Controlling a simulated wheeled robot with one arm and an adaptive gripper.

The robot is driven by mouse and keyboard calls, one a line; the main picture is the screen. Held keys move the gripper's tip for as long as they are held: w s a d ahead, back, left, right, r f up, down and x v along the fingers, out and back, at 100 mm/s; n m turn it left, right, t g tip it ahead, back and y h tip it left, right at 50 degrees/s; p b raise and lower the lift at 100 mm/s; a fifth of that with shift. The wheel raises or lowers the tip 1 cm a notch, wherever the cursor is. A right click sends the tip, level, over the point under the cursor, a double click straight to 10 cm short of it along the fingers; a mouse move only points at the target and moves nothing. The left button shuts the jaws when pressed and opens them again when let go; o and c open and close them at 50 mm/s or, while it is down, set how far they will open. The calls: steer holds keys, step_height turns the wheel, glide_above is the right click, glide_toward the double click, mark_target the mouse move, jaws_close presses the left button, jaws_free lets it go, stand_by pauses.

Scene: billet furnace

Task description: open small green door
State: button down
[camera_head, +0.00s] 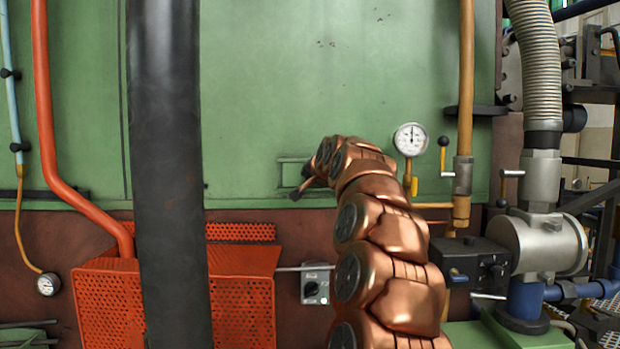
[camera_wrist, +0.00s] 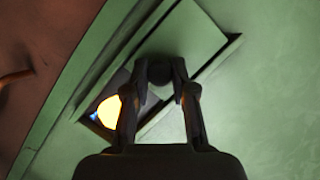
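The small green door (camera_wrist: 187,38) is a flat panel in a slanted frame in the wrist view. It stands partly slid aside, and a dark opening beside it shows a bright orange-yellow glow (camera_wrist: 109,111). A dark round knob (camera_wrist: 160,71) sits at the door's edge near the opening. My gripper (camera_wrist: 161,76) has its two fingers on either side of this knob, seemingly closed on it. In the head view, part of the small door's frame (camera_head: 291,172) shows on the big green wall, and my arm hides the rest. My gripper there (camera_head: 303,189) is small and mostly hidden.
A thick black vertical pipe (camera_head: 165,180) stands left of my arm. An orange perforated guard (camera_head: 240,290) and a grey switch box (camera_head: 316,285) are below. A gauge (camera_head: 410,139), a yellow pipe (camera_head: 465,90) and a grey valve body (camera_head: 540,240) are at right.

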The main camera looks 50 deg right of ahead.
steer(key=c, duration=0.9)
jaws_free()
steer(key=shift+c, duration=0.2)
steer(key=v, duration=1.2)
